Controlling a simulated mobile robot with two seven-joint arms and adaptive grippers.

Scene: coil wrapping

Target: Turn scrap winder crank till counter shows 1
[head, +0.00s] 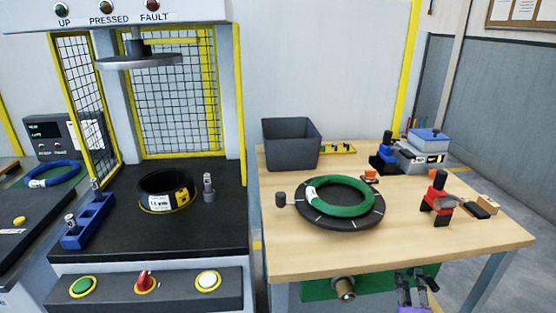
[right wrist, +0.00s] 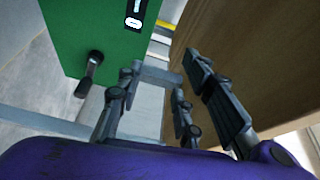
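The scrap winder (head: 318,290) is a green box under the front of the wooden table, with a brownish round knob-like part (head: 345,288) facing me. In the right wrist view its green face (right wrist: 75,28) shows at the upper left, with a dark crank handle (right wrist: 92,68) sticking out. A small white counter window (right wrist: 133,22) is near that face's edge; I cannot read it. My right gripper (head: 414,278) is right of the winder, below the table's front edge. Its fingers (right wrist: 185,85) are spread and empty, apart from the crank. My left gripper is not in view.
The wooden table (head: 300,262) overhangs the winder. On it are a turntable (head: 325,221) with a green coil (head: 340,197), a grey bin (head: 290,145) and several tools. A press with a black bed (head: 130,235) stands to the left. Floor shows right of the table.

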